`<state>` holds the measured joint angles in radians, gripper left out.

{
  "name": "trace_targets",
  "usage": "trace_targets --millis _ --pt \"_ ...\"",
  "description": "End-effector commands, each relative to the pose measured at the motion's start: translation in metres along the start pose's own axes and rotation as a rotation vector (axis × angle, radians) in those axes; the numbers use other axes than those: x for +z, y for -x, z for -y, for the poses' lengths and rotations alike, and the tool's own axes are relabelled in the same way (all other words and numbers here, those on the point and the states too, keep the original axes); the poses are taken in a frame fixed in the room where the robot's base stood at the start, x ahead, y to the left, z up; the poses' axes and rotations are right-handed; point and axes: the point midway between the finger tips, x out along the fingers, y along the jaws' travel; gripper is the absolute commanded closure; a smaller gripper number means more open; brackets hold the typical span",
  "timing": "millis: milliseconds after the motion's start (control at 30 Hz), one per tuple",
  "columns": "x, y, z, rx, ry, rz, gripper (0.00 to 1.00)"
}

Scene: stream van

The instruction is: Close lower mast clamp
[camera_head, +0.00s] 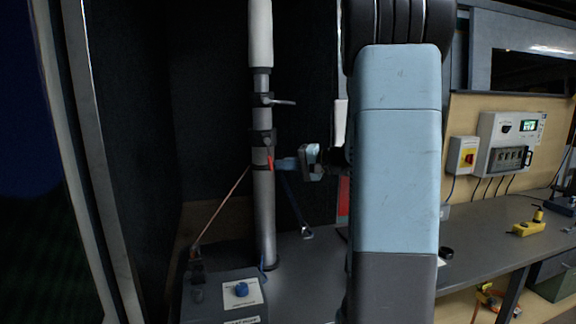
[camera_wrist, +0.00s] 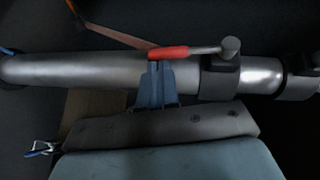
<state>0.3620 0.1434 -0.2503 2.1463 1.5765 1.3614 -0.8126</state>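The mast (camera_head: 264,215) stands upright left of centre in the head view and lies across the wrist view (camera_wrist: 80,70). The lower mast clamp (camera_head: 262,138) is a dark collar around it, also in the wrist view (camera_wrist: 220,78). Its red-tipped lever (camera_head: 270,161) hangs down along the mast; in the wrist view the lever (camera_wrist: 170,52) runs left from its pivot. My gripper (camera_head: 285,163) is beside the mast, its blue fingers (camera_wrist: 155,72) close together at the lever's red grip. Whether they touch it is unclear.
An upper clamp (camera_head: 263,100) with its lever pointing right sits above. A strap (camera_head: 222,205) slants from the mast to a dark box (camera_head: 225,298) at the mast's foot. A bench (camera_head: 490,235) and wall-mounted control boxes (camera_head: 508,143) are at right.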

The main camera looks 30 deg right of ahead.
Motion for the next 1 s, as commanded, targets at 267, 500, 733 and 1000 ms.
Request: trace_targets --millis 267,500,733,1000 --pt "0.002 -0.002 0.000 0.000 0.000 0.007 1.00" --pt "-0.009 0.008 -0.003 0.001 -0.001 0.005 1.00" --pt "-0.027 0.044 -0.006 0.000 0.000 0.002 1.00" --pt "-0.027 0.094 -0.009 0.000 0.001 0.005 1.00"
